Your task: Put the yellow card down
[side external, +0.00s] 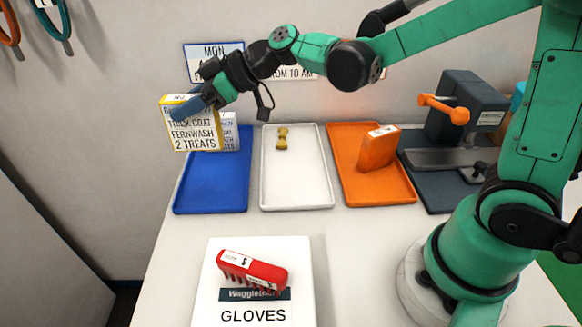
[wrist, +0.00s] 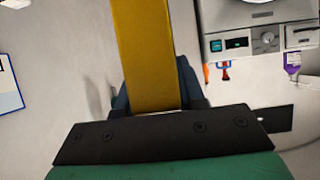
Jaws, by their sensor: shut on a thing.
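The yellow card (side external: 192,132) is a thick upright slab with a yellow border and a white face reading "thick coat, fernwash, 2 treats". My gripper (side external: 191,109) is shut on its upper part and holds it at the back left, by the far left corner of the blue tray (side external: 208,190). The card appears raised, though its exact height is unclear. In the wrist view, the card's yellow edge (wrist: 147,55) stands between the fingers of my gripper (wrist: 156,92). A white card (side external: 230,132) with blue print stands just behind it, partly hidden.
A white tray (side external: 296,190) holds a small yellow bone shape (side external: 282,138). An orange tray (side external: 388,190) holds an orange block (side external: 378,150). A dark machine (side external: 465,120) stands at right. In front, a red brush (side external: 252,270) lies on a white gloves box (side external: 230,310). The blue tray's front is bare.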

